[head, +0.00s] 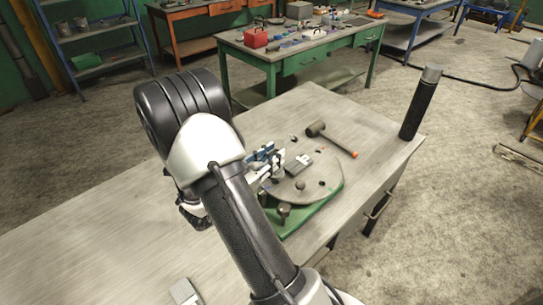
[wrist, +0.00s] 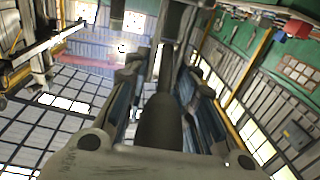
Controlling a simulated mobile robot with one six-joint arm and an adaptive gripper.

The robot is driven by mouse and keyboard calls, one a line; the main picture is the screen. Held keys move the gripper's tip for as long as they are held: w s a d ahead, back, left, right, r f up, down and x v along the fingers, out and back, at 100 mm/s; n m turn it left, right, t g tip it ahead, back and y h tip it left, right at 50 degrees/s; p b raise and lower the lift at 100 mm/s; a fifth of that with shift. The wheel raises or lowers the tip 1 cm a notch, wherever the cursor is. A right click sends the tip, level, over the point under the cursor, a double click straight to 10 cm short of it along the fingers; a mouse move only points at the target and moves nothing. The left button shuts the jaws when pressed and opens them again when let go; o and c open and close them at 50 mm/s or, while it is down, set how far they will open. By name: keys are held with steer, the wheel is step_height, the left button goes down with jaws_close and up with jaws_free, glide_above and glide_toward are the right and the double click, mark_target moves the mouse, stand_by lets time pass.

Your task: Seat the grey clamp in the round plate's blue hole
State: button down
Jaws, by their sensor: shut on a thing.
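In the wrist view my gripper (wrist: 163,85) is shut on the grey clamp (wrist: 164,125). It shows as a dark grey rounded body between the two fingers, with a narrower part reaching up beyond them. The round plate (head: 315,187) lies on a green base on the workbench, to the right of my arm. Several small holes and parts show on it. I cannot tell which hole is blue. The plate does not show in the wrist view.
A dark upright cylinder (head: 421,103) stands at the workbench's right corner. The workbench's left (head: 90,235) is mostly clear.

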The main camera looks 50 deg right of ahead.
steer(key=shift+f+b, duration=1.45)
steer(key=shift+f, duration=0.45)
steer(key=c, duration=1.6)
jaws_free()
steer(key=shift+r, duration=0.15)
step_height(320, 180, up, 7)
steer(key=p, duration=0.6)
